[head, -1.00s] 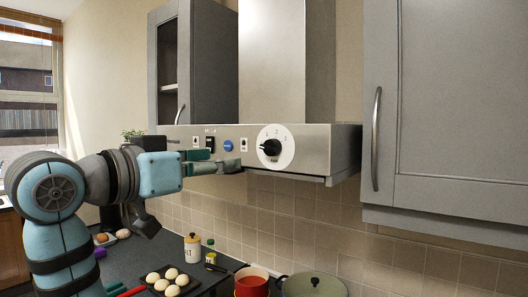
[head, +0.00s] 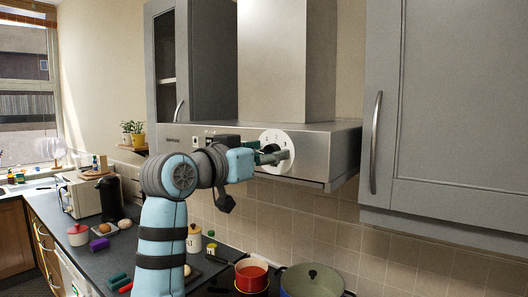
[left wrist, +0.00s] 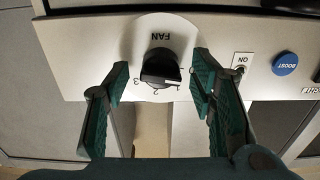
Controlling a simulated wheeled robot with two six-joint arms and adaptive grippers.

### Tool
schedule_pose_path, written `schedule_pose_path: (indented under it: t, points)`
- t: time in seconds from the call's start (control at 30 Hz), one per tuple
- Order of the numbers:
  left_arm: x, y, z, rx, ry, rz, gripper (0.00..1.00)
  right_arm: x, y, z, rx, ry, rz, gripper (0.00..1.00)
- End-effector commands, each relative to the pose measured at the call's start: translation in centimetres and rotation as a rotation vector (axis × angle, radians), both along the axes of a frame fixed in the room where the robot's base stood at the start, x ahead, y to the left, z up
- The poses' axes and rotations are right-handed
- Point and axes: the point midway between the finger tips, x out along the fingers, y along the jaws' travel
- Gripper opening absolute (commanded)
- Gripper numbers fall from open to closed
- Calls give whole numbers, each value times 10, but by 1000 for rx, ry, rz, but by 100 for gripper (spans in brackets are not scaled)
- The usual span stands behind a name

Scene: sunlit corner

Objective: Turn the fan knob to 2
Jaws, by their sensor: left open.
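The fan knob (left wrist: 160,68) is black and sits on a round white dial (left wrist: 158,24) marked FAN, with numbers around it. In the head view the dial (head: 284,137) is on the front of the steel range hood (head: 315,142). My left gripper (head: 276,154) is in front of the dial and partly hides the knob. In the left wrist view the gripper (left wrist: 162,68) is open, with one green-padded finger on each side of the knob and gaps visible. My right gripper is not in view.
Beside the dial are a small ON switch (left wrist: 240,65) and a blue BOOST button (left wrist: 285,64). A grey cabinet (head: 455,100) hangs to the right. Below are a red pot (head: 251,275) and a lidded pan (head: 313,281) on the hob.

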Motion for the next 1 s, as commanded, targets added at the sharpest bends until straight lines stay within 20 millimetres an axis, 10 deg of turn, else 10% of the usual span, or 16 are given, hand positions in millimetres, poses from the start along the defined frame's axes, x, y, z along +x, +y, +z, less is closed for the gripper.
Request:
schedule_pose_path:
  t: [0.33, 1.0]
  points:
    - [0, 1, 0, 0, 0, 1, 3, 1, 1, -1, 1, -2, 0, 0]
    - [-1, 1, 0, 193, -145, 1, 3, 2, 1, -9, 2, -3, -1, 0]
